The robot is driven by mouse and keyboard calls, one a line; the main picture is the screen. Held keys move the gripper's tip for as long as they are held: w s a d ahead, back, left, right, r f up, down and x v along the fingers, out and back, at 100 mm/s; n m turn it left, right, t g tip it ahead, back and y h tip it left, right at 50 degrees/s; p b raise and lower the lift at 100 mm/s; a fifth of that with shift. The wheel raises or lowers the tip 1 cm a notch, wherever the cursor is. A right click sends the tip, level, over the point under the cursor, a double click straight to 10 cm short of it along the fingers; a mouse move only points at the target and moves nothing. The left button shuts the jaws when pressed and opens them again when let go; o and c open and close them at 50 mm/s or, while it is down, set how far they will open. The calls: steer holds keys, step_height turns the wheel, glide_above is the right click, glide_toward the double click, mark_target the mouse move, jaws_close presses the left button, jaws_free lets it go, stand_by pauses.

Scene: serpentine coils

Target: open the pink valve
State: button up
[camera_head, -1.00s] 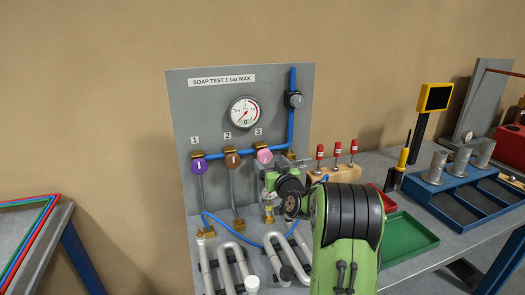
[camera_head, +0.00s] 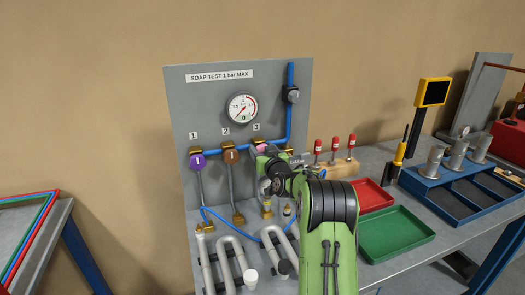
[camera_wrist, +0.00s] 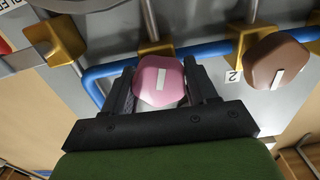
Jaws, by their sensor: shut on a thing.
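The pink valve (camera_wrist: 158,82) is a rounded knob with a white mark, below label 3 on the grey panel. In the wrist view it sits between the two dark fingers of my gripper (camera_wrist: 162,88), which is shut on it. The white mark runs nearly upright in that picture.
The brown valve (camera_head: 231,156) and purple valve (camera_head: 197,160) stand left of it. A gauge (camera_head: 242,107) and dark knob (camera_head: 293,96) are above. Blue tubing and grey coils (camera_head: 234,254) lie below. Red-capped bottles (camera_head: 335,142) and a green tray (camera_head: 396,234) are to the right.

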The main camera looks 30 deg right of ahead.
steer(key=shift+a+f+n+b, duration=0.1)
steer(key=shift+f+n+b, duration=0.2)
steer(key=shift+n+b, duration=1.25)
steer(key=b, duration=0.3)
steer(key=shift+r+n+b, duration=0.25)
steer(key=shift+n+b, duration=0.25)
steer(key=shift+n, duration=0.05)
steer(key=o, duration=1)
steer(key=shift+c, duration=0.2)
steer(key=b+v, duration=0.2)
steer(key=v, duration=1.3)
steer(key=shift+s, duration=0.35)
